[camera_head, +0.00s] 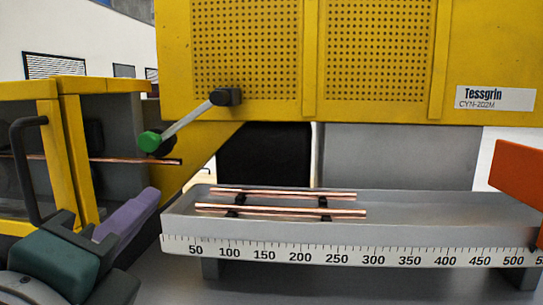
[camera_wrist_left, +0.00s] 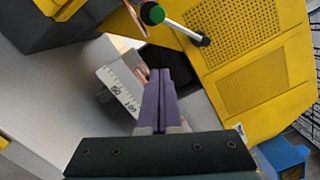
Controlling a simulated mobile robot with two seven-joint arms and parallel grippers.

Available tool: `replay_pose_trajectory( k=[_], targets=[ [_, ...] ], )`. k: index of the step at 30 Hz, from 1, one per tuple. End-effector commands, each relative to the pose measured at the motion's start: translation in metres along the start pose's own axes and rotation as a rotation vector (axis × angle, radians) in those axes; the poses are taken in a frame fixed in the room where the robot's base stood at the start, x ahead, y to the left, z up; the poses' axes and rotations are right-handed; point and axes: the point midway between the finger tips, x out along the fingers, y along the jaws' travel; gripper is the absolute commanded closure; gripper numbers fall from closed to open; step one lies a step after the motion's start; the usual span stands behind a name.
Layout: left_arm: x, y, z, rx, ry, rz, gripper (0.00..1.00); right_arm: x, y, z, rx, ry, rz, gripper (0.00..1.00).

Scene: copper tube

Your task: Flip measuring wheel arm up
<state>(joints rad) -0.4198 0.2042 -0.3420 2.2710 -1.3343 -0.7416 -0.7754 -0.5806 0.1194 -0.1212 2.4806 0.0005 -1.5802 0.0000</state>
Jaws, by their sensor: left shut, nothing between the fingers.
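The measuring wheel arm appears to be the grey lever (camera_head: 192,122) on the yellow machine, with a black pivot at its upper right and a green round end (camera_head: 150,141) at its lower left. It slants down to the left. In the left wrist view the lever (camera_wrist_left: 182,28) and its green end (camera_wrist_left: 152,14) show at the top. My left gripper (camera_head: 152,195) has purple fingers, shut and empty, below the lever and apart from it. The fingers (camera_wrist_left: 160,72) point toward the ruler in the wrist view. My right gripper is not in view.
A copper tube (camera_head: 125,160) sticks out of the yellow-framed housing (camera_head: 70,87) just below the green end. Copper tubes (camera_head: 290,210) lie on the grey tray with a ruler edge (camera_head: 350,257). An orange block (camera_head: 520,170) is at the right.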

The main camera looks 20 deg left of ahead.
Motion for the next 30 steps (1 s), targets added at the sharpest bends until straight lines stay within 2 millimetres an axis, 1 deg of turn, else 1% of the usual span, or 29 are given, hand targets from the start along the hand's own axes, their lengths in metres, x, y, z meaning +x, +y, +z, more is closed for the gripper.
replay_pose_trajectory(
  k=[2,5,8,18,20,21,24,27,30],
  targets=[
    [0.001,0.000,0.000,0.000,0.000,0.000,1.00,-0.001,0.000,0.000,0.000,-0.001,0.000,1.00],
    [0.009,-0.002,0.001,0.000,-0.001,-0.003,1.00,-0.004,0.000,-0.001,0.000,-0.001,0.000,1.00],
    [0.023,-0.003,0.002,0.002,-0.003,-0.003,1.00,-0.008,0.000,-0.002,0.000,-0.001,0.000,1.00],
    [0.095,-0.002,0.002,0.001,-0.003,-0.002,1.00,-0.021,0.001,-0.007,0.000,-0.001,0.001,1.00],
    [0.104,-0.003,0.004,0.002,-0.003,0.000,1.00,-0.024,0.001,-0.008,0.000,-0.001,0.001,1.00],
    [0.104,-0.003,0.014,0.003,-0.002,0.002,1.00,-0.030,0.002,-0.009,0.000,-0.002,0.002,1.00],
    [0.107,-0.002,0.026,0.004,0.000,0.002,1.00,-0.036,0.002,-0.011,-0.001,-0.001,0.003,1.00],
    [0.109,-0.001,0.035,0.001,0.000,0.003,1.00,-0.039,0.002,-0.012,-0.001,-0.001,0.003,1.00],
    [0.110,0.000,0.038,0.000,0.000,0.002,1.00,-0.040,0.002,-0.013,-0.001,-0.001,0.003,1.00]
  ],
)
